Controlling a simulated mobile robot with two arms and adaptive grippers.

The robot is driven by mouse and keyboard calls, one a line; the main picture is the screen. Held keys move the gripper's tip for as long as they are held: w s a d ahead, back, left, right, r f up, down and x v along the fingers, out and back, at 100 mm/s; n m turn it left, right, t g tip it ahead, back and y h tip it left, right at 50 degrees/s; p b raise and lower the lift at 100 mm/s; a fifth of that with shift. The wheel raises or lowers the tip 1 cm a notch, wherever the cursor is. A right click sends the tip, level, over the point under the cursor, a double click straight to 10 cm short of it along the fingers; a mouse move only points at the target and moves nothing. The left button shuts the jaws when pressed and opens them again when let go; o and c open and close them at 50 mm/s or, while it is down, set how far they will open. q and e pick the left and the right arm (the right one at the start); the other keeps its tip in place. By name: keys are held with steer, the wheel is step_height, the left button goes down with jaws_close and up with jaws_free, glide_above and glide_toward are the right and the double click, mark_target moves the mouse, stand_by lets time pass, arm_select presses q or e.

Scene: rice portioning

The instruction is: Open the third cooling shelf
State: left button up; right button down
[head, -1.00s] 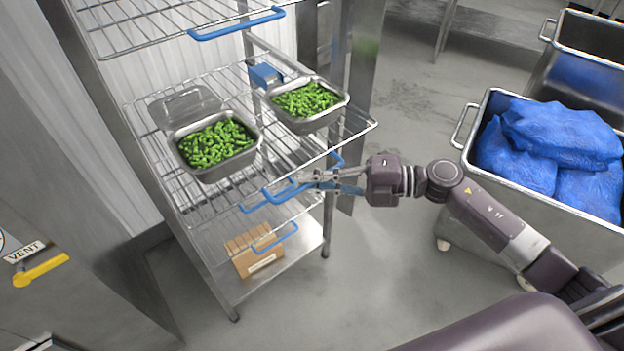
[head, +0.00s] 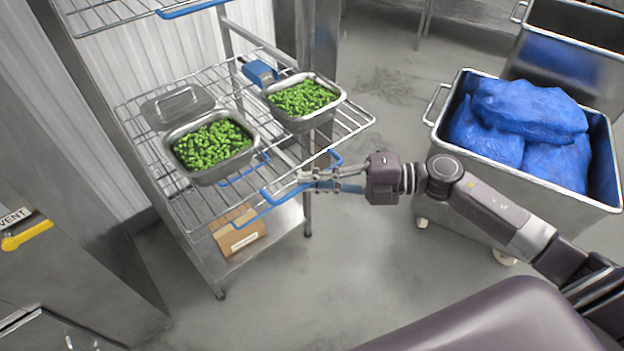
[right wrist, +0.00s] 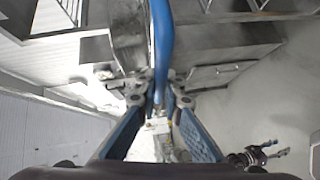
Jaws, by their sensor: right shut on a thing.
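A metal rack holds several wire shelves with blue handles. The shelf bearing two steel pans of green beans (head: 350,128) sticks out toward the front right, beyond the rack's posts. My right gripper (head: 306,181) is shut on the blue handle (head: 272,197) at this shelf's front edge. In the right wrist view the blue handle (right wrist: 162,45) runs down to between the fingers (right wrist: 160,108). The gripped spot is partly hidden by the fingers.
The left pan (head: 240,157) and right pan (head: 335,105) stand on the shelf. A higher shelf has its own blue handle (head: 195,9). A cardboard box (head: 240,238) sits low in the rack. A steel bin (head: 530,185) with blue bags stands at right. Floor between is clear.

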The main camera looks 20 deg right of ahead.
steer(key=c, duration=2.1)
jaws_free()
steer(key=v, duration=1.2)
